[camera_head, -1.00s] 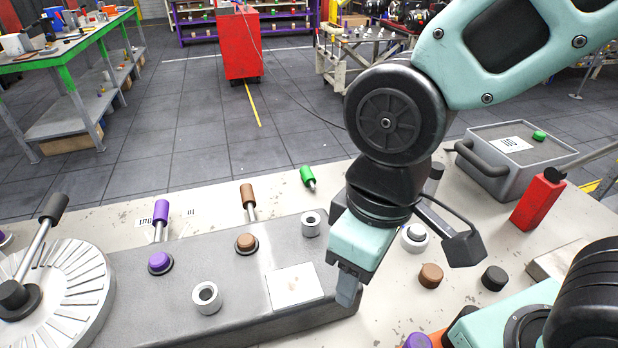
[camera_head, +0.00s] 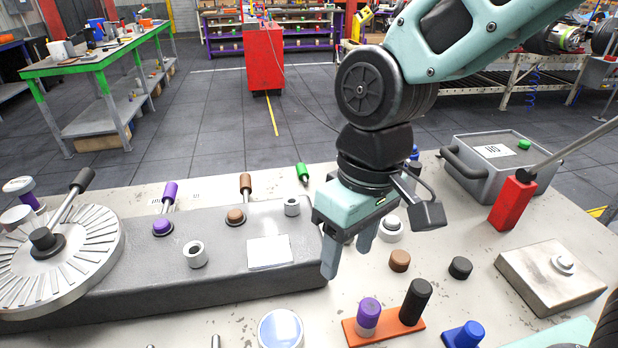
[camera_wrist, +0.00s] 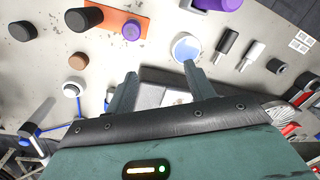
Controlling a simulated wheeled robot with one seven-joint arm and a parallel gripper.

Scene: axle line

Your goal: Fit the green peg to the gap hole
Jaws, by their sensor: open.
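The green peg (camera_head: 303,173), with a green grip and a short pale shaft, lies tilted on the table behind the grey block (camera_head: 110,275). Two empty-looking grey ring sockets stand on the block: one near its front (camera_head: 195,254) and one at its back right (camera_head: 292,206). I cannot tell which is the gap hole. A purple (camera_head: 162,227) and a brown (camera_head: 235,216) plug sit in other sockets. My gripper (camera_head: 347,258) is open and empty, pointing down just right of the block's right end, in front of the green peg. The wrist view shows its fingers apart (camera_wrist: 160,82).
An orange plate (camera_head: 385,328) with purple and black cylinders lies at front right. Brown and black caps, a grey case (camera_head: 500,165) and a red post (camera_head: 511,203) fill the right.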

